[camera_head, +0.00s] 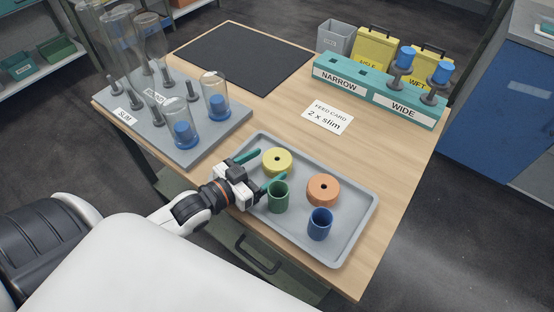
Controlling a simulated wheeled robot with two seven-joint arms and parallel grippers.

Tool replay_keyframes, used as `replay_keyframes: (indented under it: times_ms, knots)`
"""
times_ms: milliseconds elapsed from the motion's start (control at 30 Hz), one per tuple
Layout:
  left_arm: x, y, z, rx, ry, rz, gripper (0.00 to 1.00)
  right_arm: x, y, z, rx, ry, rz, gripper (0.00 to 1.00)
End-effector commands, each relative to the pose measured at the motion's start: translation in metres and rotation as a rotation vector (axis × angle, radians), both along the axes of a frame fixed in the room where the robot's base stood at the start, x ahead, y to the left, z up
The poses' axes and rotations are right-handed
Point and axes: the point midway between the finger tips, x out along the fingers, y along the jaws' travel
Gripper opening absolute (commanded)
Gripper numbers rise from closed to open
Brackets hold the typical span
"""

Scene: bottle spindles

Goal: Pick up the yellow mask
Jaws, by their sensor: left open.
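The yellow mask (277,161) is a short, round yellow piece with a dark hole in its top. It sits in the upper left part of the grey tray (345,255). My left gripper (261,168) is open at the tray's left side, its two green fingers pointing toward the yellow mask. One finger is left of the mask and the other is below it, near the green cup. I cannot tell whether either finger touches the mask. My right gripper is not in view.
In the tray are a green cup (278,198), an orange ring (322,188) and a blue cup (319,225). A grey spindle board with glass bottles (217,98) stands at left. A teal rack (350,84) is at the back right. A feed card (327,116) reads "2 x slim".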

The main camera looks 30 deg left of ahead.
Motion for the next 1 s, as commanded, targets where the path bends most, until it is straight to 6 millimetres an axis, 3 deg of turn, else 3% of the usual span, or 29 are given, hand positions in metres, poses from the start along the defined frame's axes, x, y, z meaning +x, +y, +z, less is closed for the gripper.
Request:
replay_keyframes:
  times_ms: [300, 567, 600, 800, 1000]
  knots:
    - [0.038, -0.013, -0.005, 0.0, -0.003, 0.0, 0.77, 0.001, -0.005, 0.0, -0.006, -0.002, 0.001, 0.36]
    - [0.041, -0.015, -0.006, 0.001, 0.0, -0.001, 0.77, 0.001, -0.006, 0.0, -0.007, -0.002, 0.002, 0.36]
    - [0.041, -0.015, -0.006, 0.001, 0.0, -0.001, 0.75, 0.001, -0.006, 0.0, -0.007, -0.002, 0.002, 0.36]
    - [0.041, -0.014, -0.006, 0.0, -0.001, -0.001, 0.45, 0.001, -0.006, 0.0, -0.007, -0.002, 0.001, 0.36]
    - [0.041, -0.014, -0.005, 0.0, -0.002, -0.001, 0.44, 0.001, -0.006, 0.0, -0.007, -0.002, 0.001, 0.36]
